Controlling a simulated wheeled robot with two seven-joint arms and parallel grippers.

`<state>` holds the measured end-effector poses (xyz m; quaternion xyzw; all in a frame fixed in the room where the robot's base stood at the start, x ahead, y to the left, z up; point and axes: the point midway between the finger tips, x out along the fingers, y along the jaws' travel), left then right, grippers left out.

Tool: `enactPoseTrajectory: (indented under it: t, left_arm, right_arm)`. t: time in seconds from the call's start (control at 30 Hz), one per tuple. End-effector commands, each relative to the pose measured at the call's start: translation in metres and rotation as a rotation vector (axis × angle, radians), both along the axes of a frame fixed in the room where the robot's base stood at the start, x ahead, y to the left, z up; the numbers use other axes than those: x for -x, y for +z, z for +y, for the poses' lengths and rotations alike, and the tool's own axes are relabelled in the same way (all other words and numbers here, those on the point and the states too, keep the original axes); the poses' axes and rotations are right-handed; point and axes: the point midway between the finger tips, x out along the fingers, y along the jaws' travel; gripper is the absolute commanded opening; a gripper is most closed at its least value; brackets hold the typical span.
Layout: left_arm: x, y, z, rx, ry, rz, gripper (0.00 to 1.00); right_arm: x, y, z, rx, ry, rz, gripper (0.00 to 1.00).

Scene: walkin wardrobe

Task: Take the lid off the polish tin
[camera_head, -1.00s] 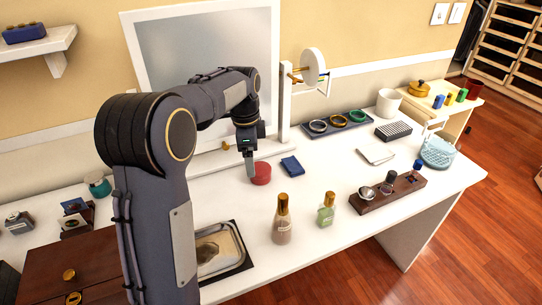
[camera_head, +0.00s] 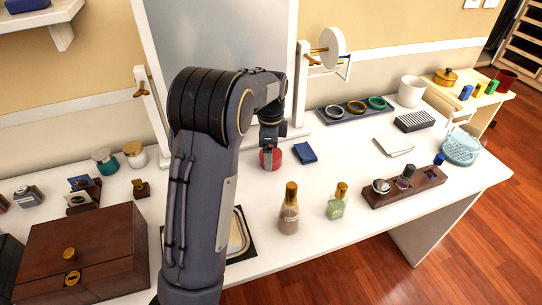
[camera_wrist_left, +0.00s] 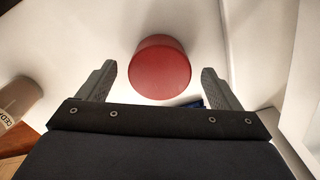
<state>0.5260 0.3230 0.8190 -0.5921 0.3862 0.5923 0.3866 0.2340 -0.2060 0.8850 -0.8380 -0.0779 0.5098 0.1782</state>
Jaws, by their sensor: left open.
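A round red tin (camera_head: 272,160), taken as the polish tin, stands on the white table in front of the mirror. In the left wrist view the red tin (camera_wrist_left: 160,62) shows its smooth, plain top; I cannot make out a seam between lid and body. My left gripper (camera_head: 268,158) is over the tin in the head view and partly hides it. In the left wrist view my left gripper (camera_wrist_left: 158,70) is open, one finger each side of the tin, with a visible gap on both sides. My right gripper is not in view.
A dark blue box (camera_head: 305,152) lies just right of the tin. A brown bottle (camera_head: 289,212) and a green bottle (camera_head: 337,204) stand nearer the front. The mirror (camera_head: 215,70) rises behind. A wooden holder (camera_head: 405,188) and a wooden chest (camera_head: 80,255) stand to either side.

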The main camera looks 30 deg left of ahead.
Motion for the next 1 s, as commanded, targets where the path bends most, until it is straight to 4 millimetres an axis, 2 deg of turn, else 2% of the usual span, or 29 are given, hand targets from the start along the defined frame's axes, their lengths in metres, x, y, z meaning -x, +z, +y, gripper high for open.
enactPoseTrajectory:
  t: [0.17, 0.53, 0.87, 1.0]
  left_arm:
    - [0.0, 0.0002, 0.0001, 0.0, 0.0, 0.0, 0.86]
    - [0.0, 0.0005, 0.0002, 0.0, 0.001, 0.0, 0.38]
    - [-0.0001, 0.0017, 0.0002, 0.0, 0.001, -0.001, 0.38]
    - [-0.0005, 0.0096, 0.0002, 0.0, 0.001, -0.002, 0.38]
  right_arm:
    - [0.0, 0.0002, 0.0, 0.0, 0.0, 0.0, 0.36]
    - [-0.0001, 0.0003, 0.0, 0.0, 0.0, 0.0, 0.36]
    - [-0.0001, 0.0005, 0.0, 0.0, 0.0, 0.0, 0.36]
    - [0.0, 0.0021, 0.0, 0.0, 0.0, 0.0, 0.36]
